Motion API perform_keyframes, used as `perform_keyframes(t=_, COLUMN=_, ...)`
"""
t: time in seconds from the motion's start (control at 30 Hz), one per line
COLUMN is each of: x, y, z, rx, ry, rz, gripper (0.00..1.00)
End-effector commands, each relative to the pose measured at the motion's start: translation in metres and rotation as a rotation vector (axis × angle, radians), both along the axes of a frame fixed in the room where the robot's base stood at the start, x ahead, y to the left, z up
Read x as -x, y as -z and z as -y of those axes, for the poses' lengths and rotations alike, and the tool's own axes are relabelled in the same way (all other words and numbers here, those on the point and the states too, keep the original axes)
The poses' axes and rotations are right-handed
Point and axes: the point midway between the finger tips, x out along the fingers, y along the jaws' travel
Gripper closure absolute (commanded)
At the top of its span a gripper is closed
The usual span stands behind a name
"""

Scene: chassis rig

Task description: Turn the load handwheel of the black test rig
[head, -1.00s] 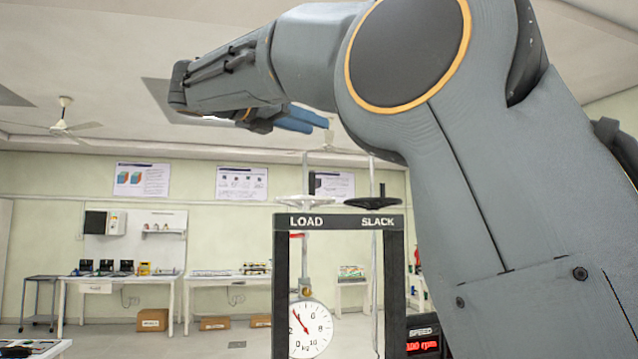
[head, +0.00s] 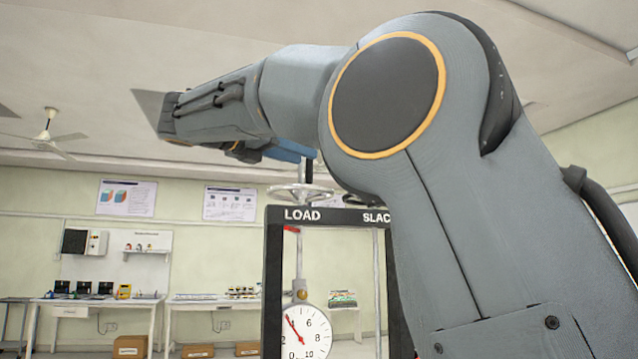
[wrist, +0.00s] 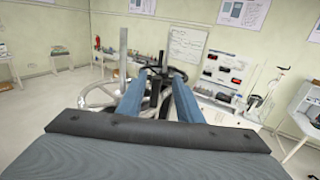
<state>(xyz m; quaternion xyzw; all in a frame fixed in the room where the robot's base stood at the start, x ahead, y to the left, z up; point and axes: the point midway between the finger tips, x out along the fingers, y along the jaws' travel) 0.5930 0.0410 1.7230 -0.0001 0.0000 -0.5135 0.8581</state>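The black test rig (head: 273,290) has a LOAD label at the left and SLACK at the right. The silver load handwheel (head: 300,193) sits above LOAD, with an upright handle (head: 308,170) on its rim. In the wrist view this handwheel (wrist: 97,92) is left of the fingers, and its handle (wrist: 123,55) stands upright. The black slack wheel (wrist: 160,80) lies beyond the fingertips; my arm largely hides it in the head view. My gripper (wrist: 161,84) is open and empty, its blue fingers apart. In the head view the fingers (head: 291,149) are near the handle's top; contact is unclear.
A round dial (head: 306,330) hangs inside the rig frame. Benches with equipment (head: 100,300) stand along the back wall, with cardboard boxes (head: 130,346) below. Further benches show at both sides of the wrist view.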

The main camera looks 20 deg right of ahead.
Motion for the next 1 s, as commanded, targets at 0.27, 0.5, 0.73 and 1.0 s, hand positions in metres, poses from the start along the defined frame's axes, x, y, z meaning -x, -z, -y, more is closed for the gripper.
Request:
perform_keyframes(t=0.27, x=-0.006, y=0.016, z=0.002, rx=0.0, ry=-0.001, rz=0.0, gripper=0.67)
perform_keyframes(t=0.5, x=-0.019, y=0.015, z=0.03, rx=0.001, ry=0.002, rz=-0.002, gripper=0.67)
perform_keyframes(t=0.73, x=-0.035, y=0.015, z=0.058, rx=0.0, ry=0.001, rz=-0.001, gripper=0.67)
perform_keyframes(t=1.0, x=-0.041, y=0.016, z=0.068, rx=0.0, ry=-0.001, rz=0.0, gripper=0.67)
